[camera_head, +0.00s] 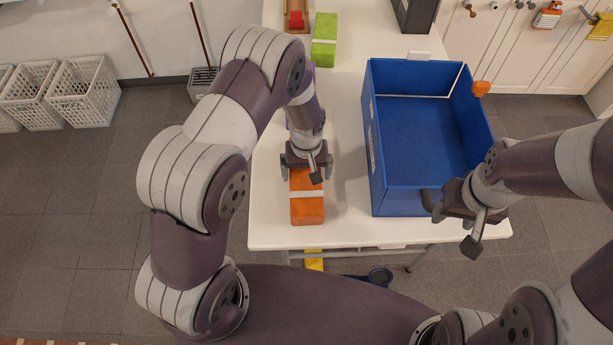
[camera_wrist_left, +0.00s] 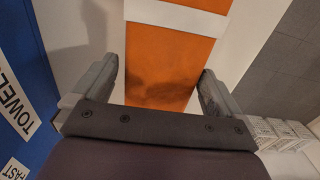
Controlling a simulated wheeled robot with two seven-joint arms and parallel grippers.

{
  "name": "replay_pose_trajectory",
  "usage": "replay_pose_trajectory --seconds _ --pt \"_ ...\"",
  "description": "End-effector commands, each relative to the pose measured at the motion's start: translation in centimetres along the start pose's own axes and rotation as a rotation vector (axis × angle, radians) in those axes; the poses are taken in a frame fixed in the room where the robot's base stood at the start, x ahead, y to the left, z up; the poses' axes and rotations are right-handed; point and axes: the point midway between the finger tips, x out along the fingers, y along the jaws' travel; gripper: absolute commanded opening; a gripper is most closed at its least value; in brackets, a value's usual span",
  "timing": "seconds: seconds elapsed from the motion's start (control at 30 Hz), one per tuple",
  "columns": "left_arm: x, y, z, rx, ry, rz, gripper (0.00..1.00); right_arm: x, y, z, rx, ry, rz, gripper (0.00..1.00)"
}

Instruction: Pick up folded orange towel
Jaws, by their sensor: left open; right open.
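The folded orange towel (camera_head: 307,209) lies on the white table near its front edge, with a white band around it. My left gripper (camera_head: 307,172) is over the towel's far end, open. In the left wrist view the towel (camera_wrist_left: 165,62) runs between the two fingers of the left gripper (camera_wrist_left: 155,85), one finger on each side; I cannot tell whether they touch it. My right gripper (camera_head: 458,222) is open and empty near the front right corner of the blue bin (camera_head: 402,203).
The blue bin stands on the table right of the towel; its labelled side (camera_wrist_left: 22,80) is close to my left gripper. A green banded towel (camera_head: 324,40) and a tray with a red item (camera_head: 297,18) lie farther back. White baskets (camera_head: 84,92) stand on the floor at left.

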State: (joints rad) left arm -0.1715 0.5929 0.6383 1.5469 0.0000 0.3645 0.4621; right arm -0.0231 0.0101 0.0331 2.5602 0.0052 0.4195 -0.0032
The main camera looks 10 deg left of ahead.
Motion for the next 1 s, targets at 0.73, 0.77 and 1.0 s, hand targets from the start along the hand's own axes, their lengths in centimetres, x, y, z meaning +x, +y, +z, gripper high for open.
replay_pose_trajectory --seconds 0.73,0.77,1.0 --pt "1.4 0.0 -0.1 0.0 0.002 0.001 0.55 -0.1 0.0 0.0 0.0 0.0 0.0 0.51" --pt "1.2 0.0 -0.1 0.0 0.003 0.001 0.55 -0.1 0.0 0.0 0.0 0.0 0.0 0.51" --pt "-1.6 0.0 -0.1 0.0 0.005 0.002 0.55 0.5 0.0 0.1 0.0 0.0 0.0 0.51"
